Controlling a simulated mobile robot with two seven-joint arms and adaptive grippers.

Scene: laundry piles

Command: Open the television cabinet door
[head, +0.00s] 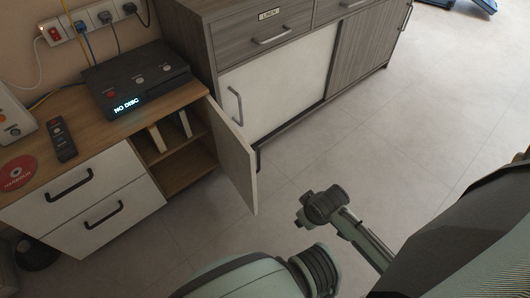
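The low wooden television cabinet (201,101) stands at the left with a wood top and white fronts. Its white door (236,158) stands swung out toward the room, showing the wooden compartment inside. A dark handle (258,158) shows at the door's outer side. Inside are a shelf (174,153) and a few upright thin items (157,138). Green-grey and dark arm parts of mine show at the bottom and lower right, apart from the door in the picture. I see no fingertips of either gripper.
A disc player (136,85) reading NO DISC, a remote (64,140) and a red disc (17,173) lie on the cabinet top. Drawers (100,200) are at its left. A grey cabinet (280,60) stands right behind the door.

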